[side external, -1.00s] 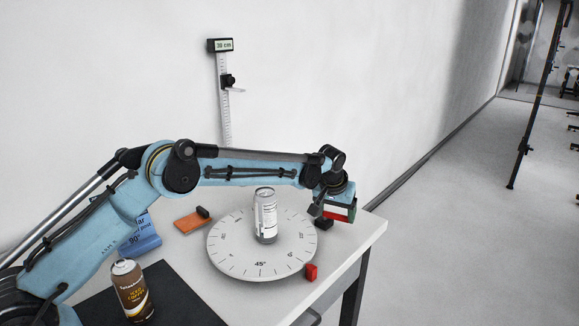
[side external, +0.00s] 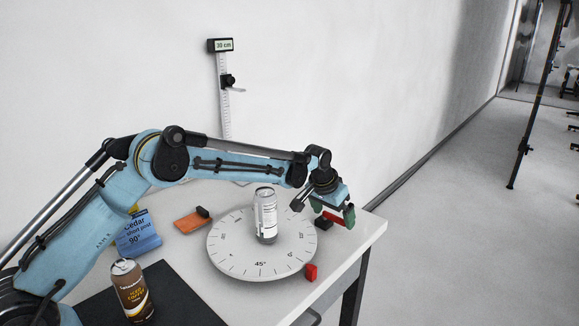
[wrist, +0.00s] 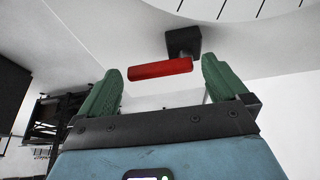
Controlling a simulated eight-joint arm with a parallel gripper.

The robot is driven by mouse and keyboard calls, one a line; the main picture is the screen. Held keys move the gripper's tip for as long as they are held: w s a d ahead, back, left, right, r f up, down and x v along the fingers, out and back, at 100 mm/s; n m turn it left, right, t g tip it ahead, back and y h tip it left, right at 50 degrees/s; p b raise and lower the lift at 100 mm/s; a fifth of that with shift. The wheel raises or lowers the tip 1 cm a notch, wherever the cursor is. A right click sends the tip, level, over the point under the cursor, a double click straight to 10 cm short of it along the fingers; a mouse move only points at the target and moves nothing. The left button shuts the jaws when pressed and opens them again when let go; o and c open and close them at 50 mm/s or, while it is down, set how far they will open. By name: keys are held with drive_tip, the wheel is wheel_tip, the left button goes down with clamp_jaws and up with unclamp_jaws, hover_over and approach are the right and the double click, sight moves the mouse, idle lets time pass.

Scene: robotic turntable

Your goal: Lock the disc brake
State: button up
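The disc brake appears as a black block with a red lever bar (wrist: 160,69) beside the turntable rim. In the wrist view the black block (wrist: 183,42) stands just behind the lever's right end. In the side view the block (side external: 324,222) is at the turntable's right edge, and the lever is partly hidden by my gripper. My gripper (side external: 341,213) has green fingers, spread apart in the wrist view (wrist: 161,67). The lever lies across the gap between the fingertips; no clear contact shows. The turntable (side external: 225,262) is a white disc with degree marks.
A silver can (side external: 265,215) stands upright on the turntable. A red marker (side external: 311,271) sits at its front right rim. A brown can (side external: 132,290) stands on the black mat (side external: 190,300). A blue sign (side external: 138,236) and an orange plate (side external: 190,223) are left of the disc.

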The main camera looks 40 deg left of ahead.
drive_tip(key=v, duration=1.2)
drive_tip(key=shift+r, duration=0.1)
drive_tip(key=s+a+r+t, duration=0.15)
drive_tip(key=s+r, duration=0.35)
drive_tip(key=s, duration=0.8)
drive_tip(key=s+f, duration=0.2)
drive_tip(key=s, duration=0.5)
drive_tip(key=s+a+f+t, duration=0.1)
drive_tip(key=s+f, duration=0.2)
drive_tip(key=s, duration=0.5)
drive_tip(key=shift+f, duration=0.2)
